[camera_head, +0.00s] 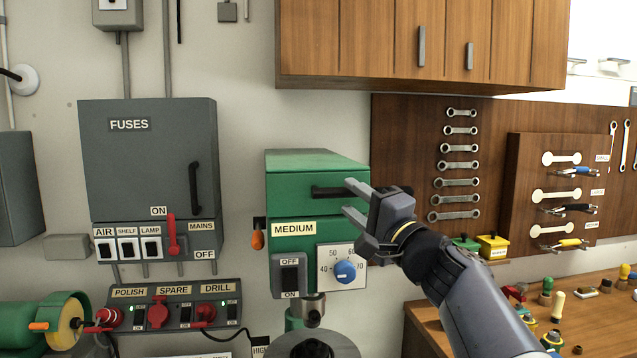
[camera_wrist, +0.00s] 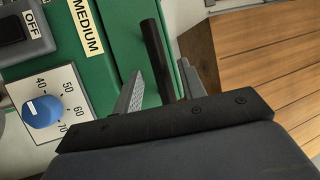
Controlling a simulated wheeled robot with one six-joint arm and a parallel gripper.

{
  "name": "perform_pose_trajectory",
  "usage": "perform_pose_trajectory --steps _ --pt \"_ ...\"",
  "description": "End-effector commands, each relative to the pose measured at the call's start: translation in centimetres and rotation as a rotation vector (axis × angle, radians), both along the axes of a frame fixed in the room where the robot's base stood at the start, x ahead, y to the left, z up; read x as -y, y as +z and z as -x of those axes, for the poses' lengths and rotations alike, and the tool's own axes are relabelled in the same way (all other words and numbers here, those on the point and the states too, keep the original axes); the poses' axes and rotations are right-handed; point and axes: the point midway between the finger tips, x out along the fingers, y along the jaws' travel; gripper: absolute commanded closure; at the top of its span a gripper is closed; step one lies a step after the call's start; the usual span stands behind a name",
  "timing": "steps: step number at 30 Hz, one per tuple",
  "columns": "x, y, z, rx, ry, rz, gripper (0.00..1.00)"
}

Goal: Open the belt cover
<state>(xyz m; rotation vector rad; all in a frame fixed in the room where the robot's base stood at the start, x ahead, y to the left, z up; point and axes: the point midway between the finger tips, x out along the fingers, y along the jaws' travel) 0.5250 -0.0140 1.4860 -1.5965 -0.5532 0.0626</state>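The belt cover (camera_head: 312,162) is the green upper part of the drill head, and it looks closed. Its black bar handle (camera_head: 328,192) runs sideways across the front. My gripper (camera_head: 349,198) is at the right end of this handle, reaching in from the right. In the wrist view the handle (camera_wrist: 152,45) passes between the two spread fingers of my gripper (camera_wrist: 160,70). Gaps show on both sides of the handle, so the fingers do not appear to grip it. The right part of the handle is hidden behind my gripper in the head view.
Below the handle are the MEDIUM label (camera_head: 295,229), an ON/OFF switch (camera_head: 290,275) and a blue dial (camera_head: 345,271). A wooden wall cabinet (camera_head: 375,40) hangs above the cover. A grey fuse box (camera_head: 140,165) is to the left. A tool board with wrenches (camera_head: 455,170) is to the right.

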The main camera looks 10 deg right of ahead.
Motion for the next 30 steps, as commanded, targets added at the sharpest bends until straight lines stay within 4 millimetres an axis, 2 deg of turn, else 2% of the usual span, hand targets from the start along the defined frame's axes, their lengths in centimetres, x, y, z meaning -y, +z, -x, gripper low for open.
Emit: perform_pose_trajectory --steps 1,6,18,30 --pt "-0.5 0.6 -0.8 -0.002 0.005 -0.002 0.61" --pt "-1.1 1.0 -2.6 -0.001 0.002 -0.001 0.61" --pt "-1.4 1.0 -3.2 0.000 0.000 0.000 0.61" --pt "-1.4 1.0 -3.2 -0.001 0.000 0.000 0.94"
